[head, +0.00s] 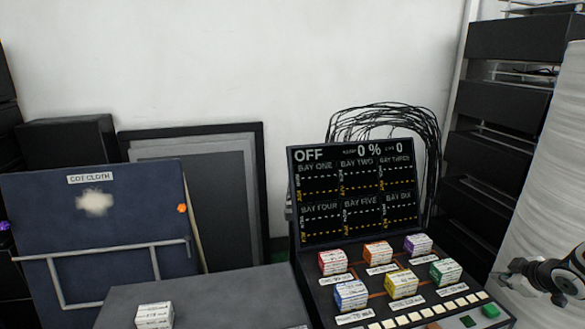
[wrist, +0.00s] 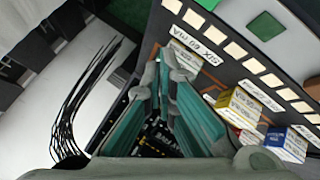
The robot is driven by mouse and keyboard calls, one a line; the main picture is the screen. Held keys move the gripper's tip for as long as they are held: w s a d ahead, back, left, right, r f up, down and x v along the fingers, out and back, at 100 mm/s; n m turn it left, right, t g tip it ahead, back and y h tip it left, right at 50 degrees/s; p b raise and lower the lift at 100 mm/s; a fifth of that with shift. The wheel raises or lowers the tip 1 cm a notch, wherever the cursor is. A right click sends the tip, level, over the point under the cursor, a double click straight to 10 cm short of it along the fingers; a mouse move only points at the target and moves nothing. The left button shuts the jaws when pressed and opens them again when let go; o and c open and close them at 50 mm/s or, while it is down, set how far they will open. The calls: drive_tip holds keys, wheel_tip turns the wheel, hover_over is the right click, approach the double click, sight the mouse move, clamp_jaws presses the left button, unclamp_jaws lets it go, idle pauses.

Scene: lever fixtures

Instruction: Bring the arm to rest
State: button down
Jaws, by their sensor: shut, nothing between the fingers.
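My gripper (wrist: 160,75) shows in the wrist view, with its teal-padded fingers closed together and nothing between them. It hangs apart from the sloped console, which lies behind it in that view. In the head view a dark, rounded part of my arm (head: 560,277) enters at the right edge, to the right of the console (head: 445,305). It touches nothing that I can see. The console's screen (head: 353,193) reads OFF, 0 % and 0, with six labelled bays.
Red (head: 333,262), orange (head: 378,253), purple (head: 418,245), blue (head: 351,295), yellow (head: 401,285) and green (head: 445,271) blocks stand on the console. A white block (head: 154,315) sits on a grey surface at the lower left. Black cables (head: 390,115) loop behind the screen. Dark shelving (head: 500,100) stands right.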

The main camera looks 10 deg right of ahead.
drive_tip(key=w+a+r+m+g+h, duration=0.1)
drive_tip(key=a+r, duration=0.3)
drive_tip(key=r, duration=0.2)
drive_tip(key=a+r+g+h, duration=0.1)
drive_tip(key=a+r, duration=0.2)
drive_tip(key=r, duration=0.3)
drive_tip(key=s+a+r+m+g+h, duration=0.1)
drive_tip(key=s+a+r+m+g, duration=0.3)
drive_tip(key=a+r, duration=0.65)
drive_tip(key=s+a+m+g+y, duration=0.1)
drive_tip(key=s+a+y, duration=0.4)
drive_tip(key=s+a, duration=2.1)
wheel_tip(320, 180, up, 16)
drive_tip(key=a+t+p, duration=0.1)
drive_tip(key=t+p, duration=0.1)
drive_tip(key=p, duration=1.2)
drive_tip(key=shift+w+t, duration=0.2)
drive_tip(key=shift+t, duration=0.1)
drive_tip(key=shift+a, duration=0.1)
